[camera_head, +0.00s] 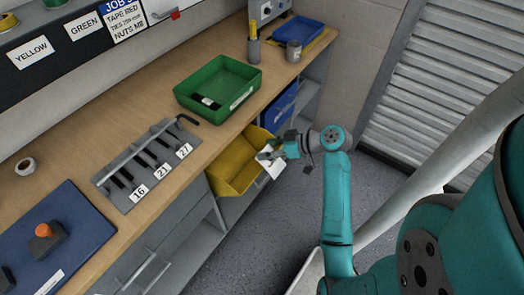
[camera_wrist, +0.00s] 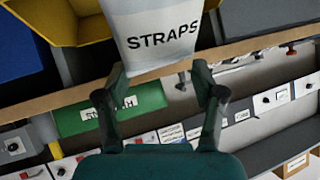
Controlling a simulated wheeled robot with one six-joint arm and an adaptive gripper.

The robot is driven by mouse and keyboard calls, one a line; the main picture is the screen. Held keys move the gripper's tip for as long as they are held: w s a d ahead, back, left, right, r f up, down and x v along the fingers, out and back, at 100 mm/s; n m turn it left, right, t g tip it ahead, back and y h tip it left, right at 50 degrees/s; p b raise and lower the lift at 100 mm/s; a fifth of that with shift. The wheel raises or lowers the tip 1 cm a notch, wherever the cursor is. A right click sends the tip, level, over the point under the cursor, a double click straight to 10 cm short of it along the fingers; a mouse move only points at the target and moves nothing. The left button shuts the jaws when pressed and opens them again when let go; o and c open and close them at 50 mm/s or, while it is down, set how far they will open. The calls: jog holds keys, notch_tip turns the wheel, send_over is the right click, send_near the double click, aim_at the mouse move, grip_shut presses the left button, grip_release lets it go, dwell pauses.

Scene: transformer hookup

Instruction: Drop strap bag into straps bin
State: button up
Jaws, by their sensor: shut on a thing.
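The strap bag is a white packet printed STRAPS in the wrist view (camera_wrist: 163,40), held at its edge between my fingertips. My gripper (camera_head: 272,150) is shut on it, in front of the bench edge at the right side of the yellow bin (camera_head: 226,172). In the head view the bag (camera_head: 275,167) hangs below my fingers, by the bin's right rim. The yellow bin also shows in the wrist view (camera_wrist: 62,28), to the left of the bag. I see no readable label on this bin.
A green tray (camera_head: 217,82) with a dark item stands on the wooden bench. A blue bin (camera_head: 279,105) sits beside the yellow one under the bench top. A grey tool rack (camera_head: 150,160) and a blue mat (camera_head: 60,240) lie further left. Clear floor is below my gripper.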

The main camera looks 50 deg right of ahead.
jog(key=shift+w+a+f, duration=0.1)
jog(key=shift+w+f, duration=1.7)
jog(key=shift+f, duration=0.4)
jog(key=shift+w+a+f, duration=0.1)
jog(key=shift+w+f, duration=1.75)
jog(key=shift+f, duration=0.4)
jog(key=shift+w+f, duration=1.8)
jog(key=shift+f, duration=0.4)
jog(key=o, duration=1.5)
jog(key=v, duration=1.2)
